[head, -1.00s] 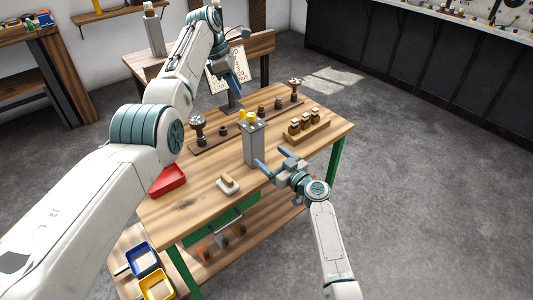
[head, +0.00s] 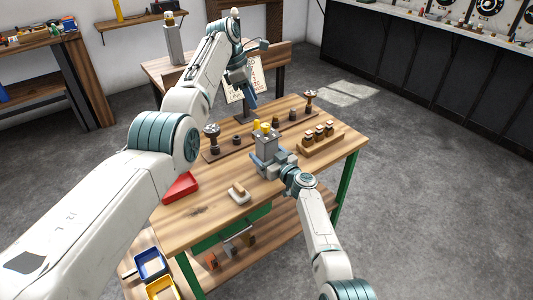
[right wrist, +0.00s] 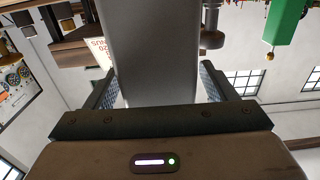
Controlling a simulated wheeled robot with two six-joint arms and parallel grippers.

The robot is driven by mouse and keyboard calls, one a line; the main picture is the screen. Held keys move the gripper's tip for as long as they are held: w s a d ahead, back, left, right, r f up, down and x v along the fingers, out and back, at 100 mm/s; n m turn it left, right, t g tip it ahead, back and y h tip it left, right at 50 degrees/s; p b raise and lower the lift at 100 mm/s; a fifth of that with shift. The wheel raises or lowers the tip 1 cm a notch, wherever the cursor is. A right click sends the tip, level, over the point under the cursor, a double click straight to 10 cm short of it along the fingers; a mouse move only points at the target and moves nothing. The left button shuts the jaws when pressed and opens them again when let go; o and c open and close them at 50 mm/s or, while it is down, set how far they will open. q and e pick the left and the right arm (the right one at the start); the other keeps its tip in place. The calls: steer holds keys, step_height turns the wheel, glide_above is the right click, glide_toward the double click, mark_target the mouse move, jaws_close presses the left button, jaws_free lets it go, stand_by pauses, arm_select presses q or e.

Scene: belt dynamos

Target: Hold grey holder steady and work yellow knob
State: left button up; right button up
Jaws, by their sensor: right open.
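The grey holder (head: 267,142) stands upright on the wooden workbench, with a yellow knob (head: 256,125) and another yellow piece at its top. My right gripper (head: 266,160) is open, its fingers on either side of the holder. In the right wrist view the grey post (right wrist: 155,50) rises between the two spread fingers (right wrist: 160,88); a gap shows at the right finger. My left gripper (head: 250,100) hangs behind and above the holder, pointing down, apart from the knob; its jaw opening cannot be made out.
The workbench (head: 195,212) also carries a dark strip with several fittings (head: 236,141), a wooden rack of small jars (head: 320,137), a red tray (head: 180,187) and a white-and-tan block (head: 239,193). Blue (head: 150,264) and yellow (head: 163,287) bins sit at the front left.

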steer(key=c, duration=1.4)
arm_select(q)
steer(key=shift+o, duration=1.2)
steer(key=n+t+h, duration=0.2)
steer(key=h, duration=0.1)
glide_above(263, 129)
steer(key=w, duration=0.2)
step_height(263, 129, down, 5)
steer(key=shift+f, duration=0.2)
steer(key=s+d+f+t+h, duration=0.1)
steer(key=s+f+n+t+h, duration=0.1)
steer(key=t+h, duration=0.1)
steer(key=shift+d+f+n, duration=0.1)
steer(key=shift+d+n, duration=0.2)
steer(key=shift+d, duration=0.05)
steer(key=s+a+f+n+t+h, duration=0.2)
steer(key=s+a+f+n+t, duration=0.2)
steer(key=s+a+n+t, duration=0.35)
steer(key=shift+m+t+y, duration=0.3)
steer(key=shift+m+t, duration=0.25)
steer(key=shift+t, duration=0.2)
steer(key=x, duration=1)
steer(key=shift+w+d+r, duration=0.1)
steer(key=shift+w+r, duration=0.15)
steer(key=shift+w, duration=0.15)
